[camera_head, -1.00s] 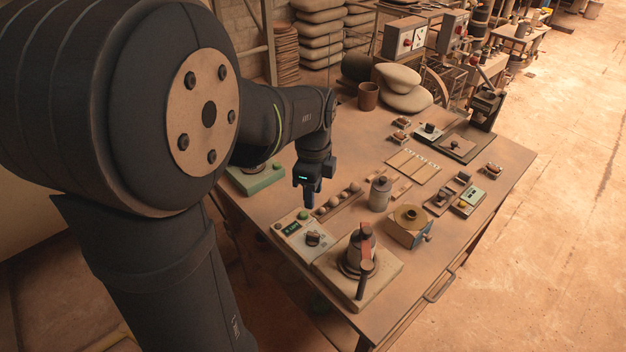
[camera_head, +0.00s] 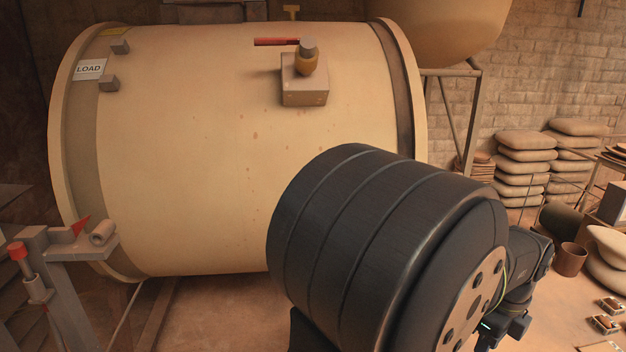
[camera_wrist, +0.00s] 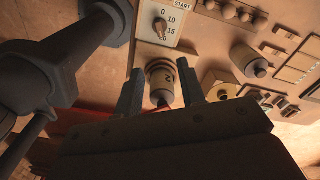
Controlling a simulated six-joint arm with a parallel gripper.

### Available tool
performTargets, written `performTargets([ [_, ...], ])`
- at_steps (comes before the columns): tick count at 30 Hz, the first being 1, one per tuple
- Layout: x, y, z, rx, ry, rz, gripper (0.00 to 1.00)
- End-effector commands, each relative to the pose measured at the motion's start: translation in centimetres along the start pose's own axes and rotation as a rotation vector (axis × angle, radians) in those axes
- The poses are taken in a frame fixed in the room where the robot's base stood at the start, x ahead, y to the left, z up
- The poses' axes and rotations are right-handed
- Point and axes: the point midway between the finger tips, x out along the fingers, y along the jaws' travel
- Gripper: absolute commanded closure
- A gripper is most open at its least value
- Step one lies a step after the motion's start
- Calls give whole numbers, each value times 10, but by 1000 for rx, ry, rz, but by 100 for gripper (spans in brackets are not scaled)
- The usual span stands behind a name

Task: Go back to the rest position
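My gripper (camera_wrist: 160,90) is open in the wrist view, with its two dark fingers apart. Nothing is clearly held. A dark and tan cylindrical fitting (camera_wrist: 160,82) with a pale mark shows in the gap between the fingers, seemingly beyond them on the bench. In the head view, my arm crosses the lower right and the gripper (camera_head: 500,330) shows only partly near the bottom edge. The fingertips cannot be made out there.
In the wrist view, a dial panel (camera_wrist: 165,22), a canister (camera_wrist: 250,62) and a yellow box (camera_wrist: 220,86) lie beyond the fingers. A red bar lies partly behind the gripper. In the head view, a large drum (camera_head: 200,150) marked LOAD fills the left; stacked sacks (camera_head: 525,165) stand right.

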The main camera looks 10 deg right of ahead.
Motion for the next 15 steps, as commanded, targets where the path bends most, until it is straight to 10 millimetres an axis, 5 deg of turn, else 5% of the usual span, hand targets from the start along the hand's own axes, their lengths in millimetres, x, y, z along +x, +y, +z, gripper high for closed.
performTargets([
  [15,94,1,0,0,0,7,64],
])
